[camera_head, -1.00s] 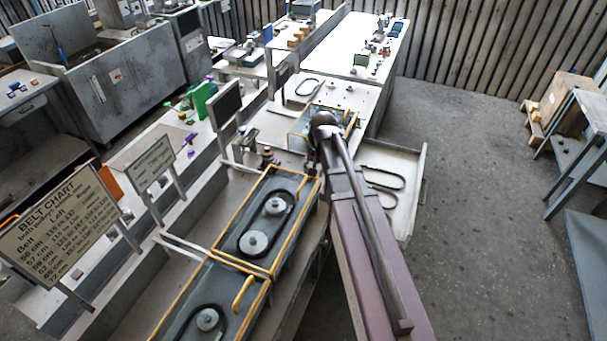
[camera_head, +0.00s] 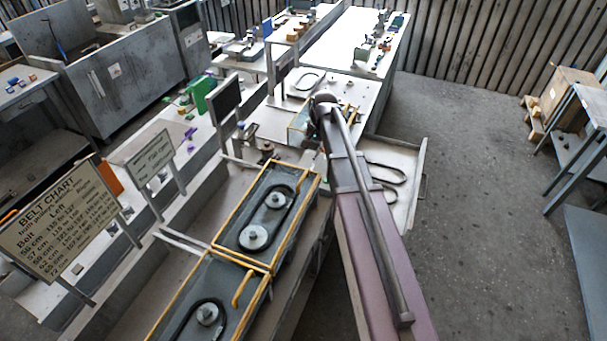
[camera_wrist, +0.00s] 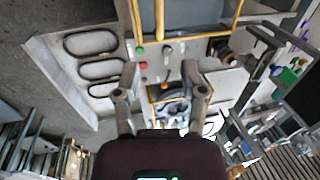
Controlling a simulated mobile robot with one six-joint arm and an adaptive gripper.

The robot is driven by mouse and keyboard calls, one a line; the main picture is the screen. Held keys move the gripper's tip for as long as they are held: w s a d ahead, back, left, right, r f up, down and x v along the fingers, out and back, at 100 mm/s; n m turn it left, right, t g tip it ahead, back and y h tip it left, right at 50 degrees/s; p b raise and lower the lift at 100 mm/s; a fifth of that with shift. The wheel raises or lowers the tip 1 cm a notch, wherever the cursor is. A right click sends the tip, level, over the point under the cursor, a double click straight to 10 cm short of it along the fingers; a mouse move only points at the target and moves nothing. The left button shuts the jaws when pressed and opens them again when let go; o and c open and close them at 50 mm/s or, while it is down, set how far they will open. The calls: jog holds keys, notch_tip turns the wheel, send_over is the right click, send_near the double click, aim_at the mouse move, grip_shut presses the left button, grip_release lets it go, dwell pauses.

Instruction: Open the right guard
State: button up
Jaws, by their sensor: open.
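Yellow-framed guards cover belt housings along the bench in the head view. One guard (camera_head: 265,267) closes over a pulley-and-belt housing in the middle, and another with a yellow handle (camera_head: 243,288) lies nearer. A third yellow-edged housing (camera_head: 299,124) farther along is partly hidden by my arm; I cannot tell from the labels which is the right guard. My gripper (camera_wrist: 160,98) is open in the wrist view. A small yellow-edged part (camera_wrist: 171,93) shows between its fingers, below them in depth; contact is not visible. A yellow-framed guard (camera_wrist: 185,35) with a yellow bar is at the top.
An open drawer (camera_head: 411,205) holding loose belts juts out right of my arm. A panel with green and red buttons (camera_wrist: 141,58) is near my gripper in the wrist view. A belt chart sign (camera_head: 62,215) stands at left.

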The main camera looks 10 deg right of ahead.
aim_at(304, 175)
jog(key=shift+w+a+f+b, duration=0.25)
jog(key=shift+a+f+b, duration=0.1)
jog(key=shift+f+b, duration=1.85)
jog(key=shift+w+a+f+b, duration=0.25)
jog(key=shift+a+f+b, duration=0.15)
jog(key=shift+f+b, duration=1.8)
jog(key=shift+w+a+f+b, duration=0.25)
jog(key=shift+a+f+b, duration=0.1)
jog(key=shift+f+b, duration=1.85)
grip_shut()
